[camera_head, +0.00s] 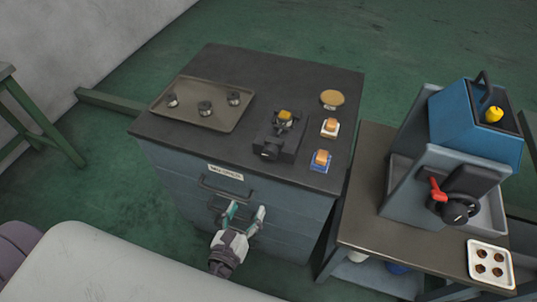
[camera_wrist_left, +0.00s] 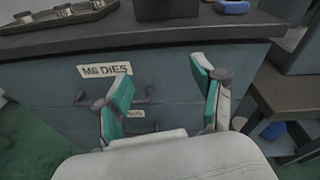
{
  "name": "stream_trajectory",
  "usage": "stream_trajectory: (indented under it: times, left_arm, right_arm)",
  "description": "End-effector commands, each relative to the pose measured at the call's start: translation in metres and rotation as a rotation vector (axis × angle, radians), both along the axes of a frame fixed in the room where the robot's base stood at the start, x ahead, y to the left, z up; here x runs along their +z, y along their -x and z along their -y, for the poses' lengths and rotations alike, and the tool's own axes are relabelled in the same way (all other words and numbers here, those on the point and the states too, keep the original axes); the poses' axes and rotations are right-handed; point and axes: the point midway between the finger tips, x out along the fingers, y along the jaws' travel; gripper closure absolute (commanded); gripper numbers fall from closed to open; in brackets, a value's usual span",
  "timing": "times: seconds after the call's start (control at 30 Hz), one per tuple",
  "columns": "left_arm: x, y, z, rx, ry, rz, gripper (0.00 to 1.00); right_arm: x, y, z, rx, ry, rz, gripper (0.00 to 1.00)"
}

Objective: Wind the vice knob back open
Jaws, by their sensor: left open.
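The small dark vice (camera_head: 291,147) sits on the dark cabinet top, right of the middle. Its round black knob (camera_head: 268,151) faces the front edge, and a yellow-orange piece (camera_head: 285,116) shows at its upper end. A dark block at the top of the left wrist view (camera_wrist_left: 166,8) looks like the vice's lower front; the knob cannot be made out there. My left gripper (camera_head: 247,211) is open and empty, in front of the drawers, below the top and apart from the vice. Its two teal-and-white fingers are spread in the left wrist view (camera_wrist_left: 167,92). My right gripper is not in view.
A tray (camera_head: 222,88) with 3 dark parts lies left of the vice. A round tan disc (camera_head: 332,98) and two small orange-topped blocks (camera_head: 330,127) stand right of it. Drawer handles (camera_head: 224,190) project near my left gripper. A blue machine (camera_head: 470,125) stands on the right table.

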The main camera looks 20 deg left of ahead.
Motion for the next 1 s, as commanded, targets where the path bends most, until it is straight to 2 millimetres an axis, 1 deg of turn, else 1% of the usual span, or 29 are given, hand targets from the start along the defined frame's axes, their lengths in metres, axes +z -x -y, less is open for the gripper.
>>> stream_trajectory:
  times: [0.03, 0.1, 0.2, 0.27, 0.37, 0.47, 0.6, 0.8, 0.9, 1.0]
  left_arm:
    - [0.026, 0.0, 0.004, -0.02, -0.071, 0.063, 0.32]
    - [0.052, 0.0, 0.008, -0.037, -0.149, 0.125, 0.32]
    - [0.068, -0.002, 0.011, -0.044, -0.201, 0.166, 0.32]
    - [0.072, -0.006, 0.011, -0.044, -0.21, 0.174, 0.32]
    - [0.073, -0.02, 0.011, -0.043, -0.21, 0.175, 0.32]
    - [0.074, -0.039, 0.012, -0.043, -0.208, 0.174, 0.32]
    - [0.074, -0.071, 0.013, -0.042, -0.208, 0.173, 0.32]
    - [0.072, -0.109, 0.015, -0.044, -0.205, 0.171, 0.32]
    - [0.071, -0.123, 0.015, -0.044, -0.205, 0.17, 0.32]
    - [0.07, -0.132, 0.016, -0.044, -0.204, 0.17, 0.32]
  right_arm:
    - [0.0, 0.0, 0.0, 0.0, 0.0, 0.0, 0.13]
    - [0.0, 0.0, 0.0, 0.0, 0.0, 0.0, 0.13]
    - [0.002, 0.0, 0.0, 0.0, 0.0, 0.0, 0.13]
    - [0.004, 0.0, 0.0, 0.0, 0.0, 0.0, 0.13]
    - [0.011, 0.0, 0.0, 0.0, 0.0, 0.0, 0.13]
    - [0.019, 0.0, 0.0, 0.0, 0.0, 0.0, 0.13]
    - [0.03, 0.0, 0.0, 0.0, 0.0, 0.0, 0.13]
    - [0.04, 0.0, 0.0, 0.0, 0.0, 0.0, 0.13]
    - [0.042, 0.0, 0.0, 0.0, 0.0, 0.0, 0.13]
    - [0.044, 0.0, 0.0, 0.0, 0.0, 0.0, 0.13]
